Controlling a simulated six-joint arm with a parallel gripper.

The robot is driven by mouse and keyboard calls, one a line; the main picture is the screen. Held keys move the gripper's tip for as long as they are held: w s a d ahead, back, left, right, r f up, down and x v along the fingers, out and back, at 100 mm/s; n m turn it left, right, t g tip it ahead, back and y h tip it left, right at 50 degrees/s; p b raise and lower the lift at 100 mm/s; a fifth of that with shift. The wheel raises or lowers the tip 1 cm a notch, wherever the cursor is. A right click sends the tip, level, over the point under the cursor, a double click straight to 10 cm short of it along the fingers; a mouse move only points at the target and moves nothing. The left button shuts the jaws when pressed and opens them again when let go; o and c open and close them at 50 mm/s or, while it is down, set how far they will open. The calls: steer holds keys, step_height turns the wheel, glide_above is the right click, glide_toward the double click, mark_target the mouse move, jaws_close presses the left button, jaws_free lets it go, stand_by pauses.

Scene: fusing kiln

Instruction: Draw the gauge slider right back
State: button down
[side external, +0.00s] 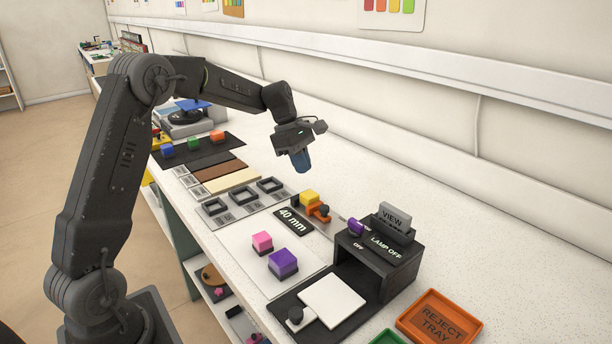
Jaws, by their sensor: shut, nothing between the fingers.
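The gauge stands mid-bench, with a black "40 mm" plate (290,220) on its near left side. An orange slider-like part (317,209) with a dark round knob sits beside this plate. A yellow block (309,197) is at the orange part's far side; I cannot tell whether they touch. My gripper (302,164) is above and behind the gauge, pointing down, with blue fingers shut and empty. It is clear of the orange part and the yellow block.
A pink block (262,242) and a purple block (283,262) lie on a white sheet in front. An orange reject tray (441,322) is at the lower right. The bench behind is clear.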

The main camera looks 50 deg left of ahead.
mark_target(322, 208)
steer(key=x, duration=0.8)
steer(key=shift+d+f, duration=0.1)
steer(key=shift+f, duration=0.2)
steer(key=shift+d, duration=0.1)
steer(key=d, duration=0.4)
steer(key=shift+s+d, duration=0.1)
steer(key=a+r, duration=0.6)
steer(key=r, duration=0.3)
steer(key=x, duration=1)
steer(key=shift+s+d, duration=0.1)
steer(key=shift+s, duration=0.25)
